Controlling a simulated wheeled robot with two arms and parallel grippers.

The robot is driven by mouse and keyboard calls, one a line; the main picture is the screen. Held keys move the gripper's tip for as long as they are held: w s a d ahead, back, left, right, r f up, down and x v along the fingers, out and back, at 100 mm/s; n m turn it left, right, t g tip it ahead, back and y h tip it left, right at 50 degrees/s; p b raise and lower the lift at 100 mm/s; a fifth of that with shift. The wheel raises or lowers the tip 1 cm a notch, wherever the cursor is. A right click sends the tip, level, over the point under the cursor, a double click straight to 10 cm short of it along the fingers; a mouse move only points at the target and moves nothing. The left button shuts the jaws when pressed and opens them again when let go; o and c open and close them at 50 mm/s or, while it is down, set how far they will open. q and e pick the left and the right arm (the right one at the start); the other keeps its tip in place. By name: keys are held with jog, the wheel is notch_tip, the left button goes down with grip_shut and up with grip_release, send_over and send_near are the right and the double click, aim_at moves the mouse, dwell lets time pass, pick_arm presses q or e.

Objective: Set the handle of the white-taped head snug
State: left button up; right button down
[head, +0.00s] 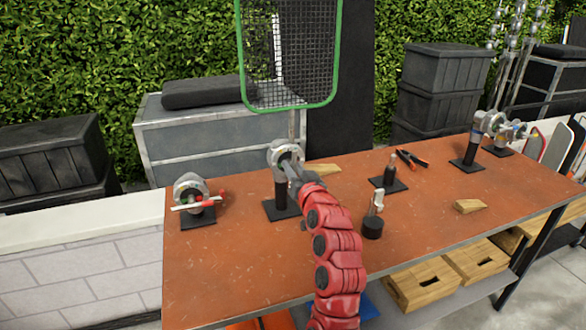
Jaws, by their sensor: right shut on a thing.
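Several grip heads stand on black bases on the rust-red table (240,270). The middle grip head (285,155) is a grey round clamp on a black post, with a green-framed net on a rod rising from it. My right gripper (294,178) is at this head, shut on what seems to be its handle; the jaws and the handle are mostly hidden by my red arm. The left grip head (190,188) has a handle with red ends. The right-hand heads (487,125) show a little blue. I cannot make out white tape on any head for certain. My left gripper is out of view.
A black-based post (388,180), red-handled pliers (411,160), a small dark cylinder with a pale top (373,215) and a wooden wedge (470,206) lie right of my arm. Another wedge (322,169) lies behind the gripper. The table's front left is clear.

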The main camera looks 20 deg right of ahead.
jog(key=c, duration=0.7)
grip_release()
jog(key=shift+s, duration=0.1)
jog(key=s+p, duration=0.3)
jog(key=s, duration=0.2)
jog(key=s+p, duration=0.4)
jog(key=s, duration=0.2)
jog(key=s+p, duration=0.3)
jog(key=s, duration=0.3)
jog(key=shift+s+d, duration=0.1)
jog(key=shift+d, duration=0.2)
